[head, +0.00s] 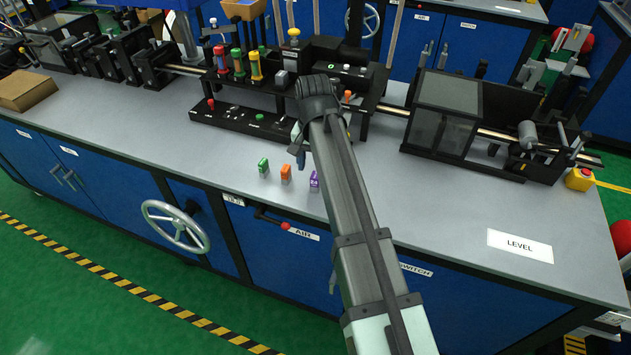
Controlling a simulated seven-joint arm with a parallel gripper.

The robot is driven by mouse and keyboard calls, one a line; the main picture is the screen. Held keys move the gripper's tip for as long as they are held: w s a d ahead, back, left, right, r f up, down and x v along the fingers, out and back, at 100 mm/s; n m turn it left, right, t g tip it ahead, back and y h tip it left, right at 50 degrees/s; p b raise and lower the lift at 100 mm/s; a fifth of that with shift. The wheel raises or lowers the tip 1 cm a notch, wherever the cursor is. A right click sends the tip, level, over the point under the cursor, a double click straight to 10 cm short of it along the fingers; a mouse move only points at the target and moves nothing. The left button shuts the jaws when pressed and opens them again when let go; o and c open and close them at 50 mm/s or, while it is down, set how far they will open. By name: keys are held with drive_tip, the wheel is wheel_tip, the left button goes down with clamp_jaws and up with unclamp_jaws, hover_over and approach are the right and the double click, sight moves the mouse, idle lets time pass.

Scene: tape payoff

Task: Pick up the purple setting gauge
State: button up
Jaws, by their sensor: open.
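The purple setting gauge (314,182) stands on the grey bench top near its front edge. It is a small block with a pale number on its face, and my arm passes close against its right side in the picture. An orange gauge (286,174) and a green gauge (263,167) stand in a row to its left. My gripper (301,158) is open, above and behind the purple gauge in the picture, partly hidden by my own arm. I see nothing held in it, though its fingertips are small and hard to make out.
A black control panel (240,118) with buttons lies behind the gauges. A clear-sided black box (440,125) stands to the right. A LEVEL label (520,245) lies on the bench at right. A handwheel (176,226) and a red-knobbed lever (285,226) stick out from the front.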

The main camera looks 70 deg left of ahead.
sight(316, 176)
drive_tip(key=f, duration=0.4)
drive_tip(key=shift+d, duration=0.4)
drive_tip(key=shift+f, duration=0.55)
clamp_jaws()
